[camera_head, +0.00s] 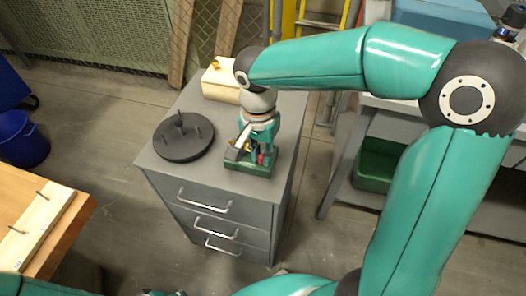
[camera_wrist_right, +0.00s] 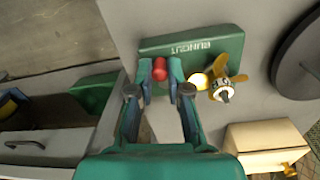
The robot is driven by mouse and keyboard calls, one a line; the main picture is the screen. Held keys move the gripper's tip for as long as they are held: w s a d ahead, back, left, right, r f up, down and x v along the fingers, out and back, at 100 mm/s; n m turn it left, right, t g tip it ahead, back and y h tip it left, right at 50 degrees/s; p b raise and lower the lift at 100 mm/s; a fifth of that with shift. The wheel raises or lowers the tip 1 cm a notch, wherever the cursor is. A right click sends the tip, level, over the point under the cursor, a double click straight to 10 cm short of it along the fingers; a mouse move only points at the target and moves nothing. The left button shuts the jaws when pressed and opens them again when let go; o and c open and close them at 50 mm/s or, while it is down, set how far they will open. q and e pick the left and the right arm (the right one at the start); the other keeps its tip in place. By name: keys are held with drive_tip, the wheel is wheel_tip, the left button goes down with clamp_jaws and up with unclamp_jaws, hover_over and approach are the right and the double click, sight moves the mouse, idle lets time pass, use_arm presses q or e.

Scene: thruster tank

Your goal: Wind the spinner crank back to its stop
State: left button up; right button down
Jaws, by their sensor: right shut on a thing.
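The spinner unit (camera_head: 258,166) is a green box on top of the grey drawer cabinet. In the right wrist view its green base (camera_wrist_right: 190,50) carries the word RUNOUT and a yellow propeller (camera_wrist_right: 228,82) with a pale disc beside it. The red crank knob (camera_wrist_right: 159,69) sits between the fingertips of my right gripper (camera_wrist_right: 159,78); the knob also shows in the head view (camera_head: 262,158). My right gripper (camera_head: 252,149) comes down from above and is shut on the knob. The crank's arm and its stop cannot be made out. My left gripper is not in view.
A round dark plate (camera_head: 183,140) with upright pins lies left of the spinner. A cream box (camera_head: 220,84) with a yellow part stands behind. A wooden bench (camera_head: 62,222) is at lower left, and a shelf with a green bin (camera_head: 378,165) is at right.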

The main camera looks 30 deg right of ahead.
sight(260, 155)
drive_tip(key=shift+w+r, duration=0.15)
drive_tip(key=shift+w, duration=0.05)
drive_tip(key=c, duration=1.1)
unclamp_jaws()
drive_tip(key=shift+s, duration=0.1)
drive_tip(key=r, duration=1.1)
drive_tip(key=shift+w+a+r, duration=0.1)
drive_tip(key=shift+w+r, duration=0.1)
drive_tip(key=shift+r, duration=0.2)
drive_tip(key=shift+s, duration=0.1)
